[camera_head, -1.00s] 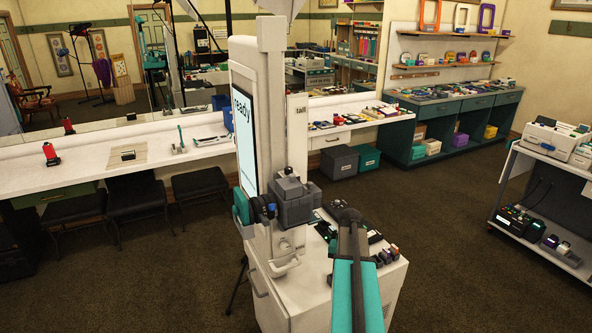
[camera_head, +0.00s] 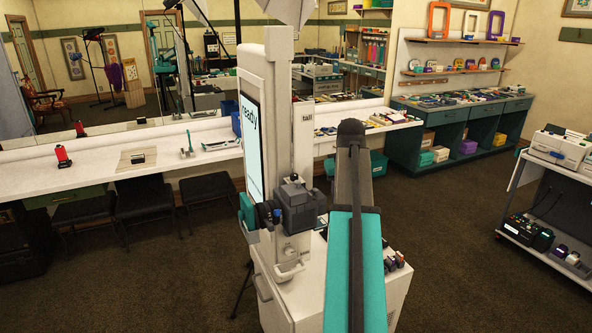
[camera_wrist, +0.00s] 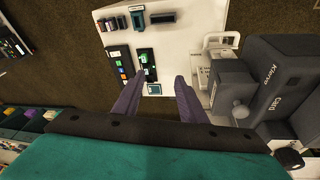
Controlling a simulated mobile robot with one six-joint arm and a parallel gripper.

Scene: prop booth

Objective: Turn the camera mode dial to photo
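A dark grey camera (camera_head: 300,207) with a teal front on its left is mounted on the white column (camera_head: 303,130). In the wrist view the camera body (camera_wrist: 288,85) is at the right, with lettering on its sides. A small grey knob (camera_wrist: 240,111) shows near its edge; I cannot tell whether this is the mode dial, nor read any setting. My gripper (camera_wrist: 160,80) is open and empty, its two purple-grey fingers apart, left of the camera and above the cart top. In the head view my arm is raised right of the column and the fingers are hidden.
A lit screen (camera_head: 250,145) reading "ready" is on the column's left. Below is a white cart (camera_head: 290,305) with small items and dark panels (camera_wrist: 146,64) on top. A long white counter (camera_head: 100,160) runs behind, and a shelf cart (camera_head: 560,155) stands at right.

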